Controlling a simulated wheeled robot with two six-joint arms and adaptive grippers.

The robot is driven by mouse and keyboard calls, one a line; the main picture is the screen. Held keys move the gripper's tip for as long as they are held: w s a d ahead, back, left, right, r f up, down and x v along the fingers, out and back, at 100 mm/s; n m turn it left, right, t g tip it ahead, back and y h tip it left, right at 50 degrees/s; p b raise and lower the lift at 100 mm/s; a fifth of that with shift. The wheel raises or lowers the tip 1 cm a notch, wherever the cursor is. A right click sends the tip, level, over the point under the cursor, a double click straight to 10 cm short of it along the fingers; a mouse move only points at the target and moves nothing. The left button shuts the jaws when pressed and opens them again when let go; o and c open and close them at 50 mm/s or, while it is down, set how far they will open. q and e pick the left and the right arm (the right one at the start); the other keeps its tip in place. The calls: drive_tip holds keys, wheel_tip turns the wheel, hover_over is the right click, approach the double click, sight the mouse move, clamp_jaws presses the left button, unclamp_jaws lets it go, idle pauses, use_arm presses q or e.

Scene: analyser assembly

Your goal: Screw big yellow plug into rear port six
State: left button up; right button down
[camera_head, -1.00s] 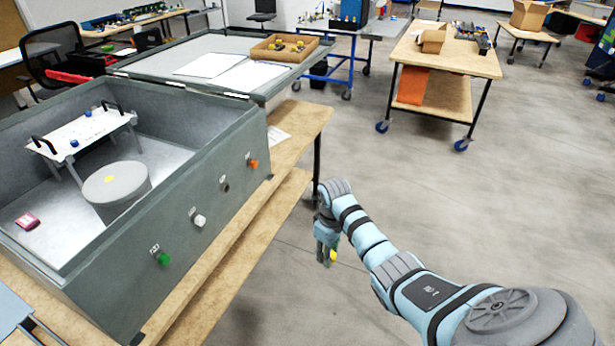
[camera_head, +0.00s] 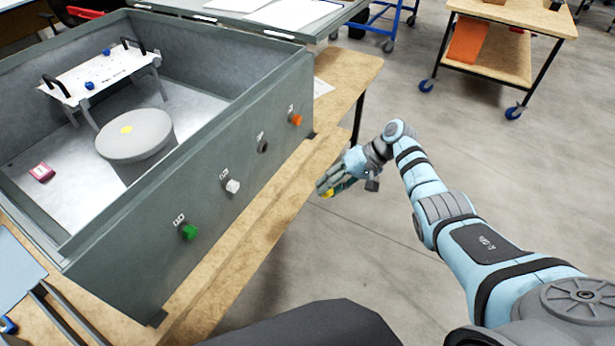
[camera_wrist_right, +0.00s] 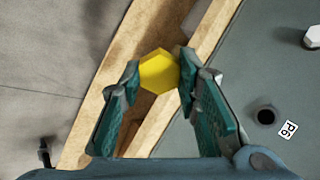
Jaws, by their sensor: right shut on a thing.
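The big yellow plug (camera_wrist_right: 160,72) has a hexagonal head. My right gripper (camera_wrist_right: 157,82) is shut on it, a finger on each side. In the head view only a small yellow bit of the plug (camera_head: 328,194) shows under my right gripper (camera_head: 326,187). The gripper is apart from the grey box's outer wall (camera_head: 160,262). That wall has a dark empty port (camera_head: 262,147) between a white plug (camera_head: 232,186) and an orange plug (camera_head: 297,119). In the wrist view the empty port (camera_wrist_right: 265,116) has a P6 label. My left gripper is not in view.
A green plug (camera_head: 189,231) sits nearest in the same wall. The box holds a round grey drum (camera_head: 135,135), a white stand (camera_head: 97,75) and a small red item (camera_head: 42,172). The wooden table edge (camera_head: 340,78) runs below the wall. Open floor lies to the right.

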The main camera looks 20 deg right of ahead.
use_arm(q)
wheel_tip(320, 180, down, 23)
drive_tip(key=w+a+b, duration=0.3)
drive_tip(key=b, duration=2)
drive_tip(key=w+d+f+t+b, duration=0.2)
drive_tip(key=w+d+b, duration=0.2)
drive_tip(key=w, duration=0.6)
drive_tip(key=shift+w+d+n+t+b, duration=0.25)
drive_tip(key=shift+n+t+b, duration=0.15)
drive_tip(key=shift+b, duration=0.5)
use_arm(e)
drive_tip(key=w+a+r+n+t+y, duration=0.4)
drive_tip(key=w+a+r+n+t, duration=0.3)
drive_tip(key=n, duration=0.9)
drive_tip(key=w+a+t, duration=0.1)
drive_tip(key=a+t, duration=0.2)
drive_tip(key=t, duration=0.1)
drive_tip(key=shift+w+a+r+n, duration=0.15)
drive_tip(key=shift+w+a+n, duration=0.05)
drive_tip(key=shift+w+n, duration=0.1)
use_arm(q)
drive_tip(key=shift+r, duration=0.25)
drive_tip(key=shift+p, duration=0.3)
use_arm(e)
drive_tip(key=shift+w+a, duration=0.4)
drive_tip(key=shift+w, duration=0.15)
